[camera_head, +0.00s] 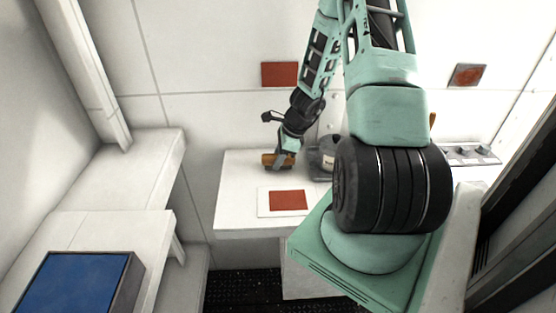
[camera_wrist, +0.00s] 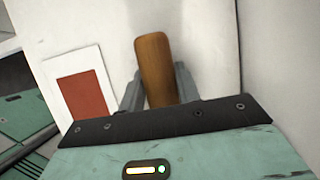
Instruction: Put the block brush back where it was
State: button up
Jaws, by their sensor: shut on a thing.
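The block brush (camera_head: 268,160) shows as a brown wooden piece at the back left of the white counter (camera_head: 235,205). In the wrist view its rounded wooden body (camera_wrist: 155,62) lies between the two grey fingers. My gripper (camera_head: 284,164) is shut on it, and the gripper also shows in the wrist view (camera_wrist: 160,88). The brush is at or just above the counter top; I cannot tell whether it touches. Its lower side and near end are hidden by my gripper.
A white card with a red rectangle (camera_head: 288,200) lies on the counter in front of the brush. A dark, rounded object (camera_head: 322,158) stands close to its right, partly hidden by my arm. A panel with knobs (camera_head: 468,153) is at the far right. A blue-topped box (camera_head: 75,283) is lower left.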

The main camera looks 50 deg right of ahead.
jog(key=shift+f, duration=0.3)
jog(key=shift+f, duration=0.1)
jog(key=o, duration=1)
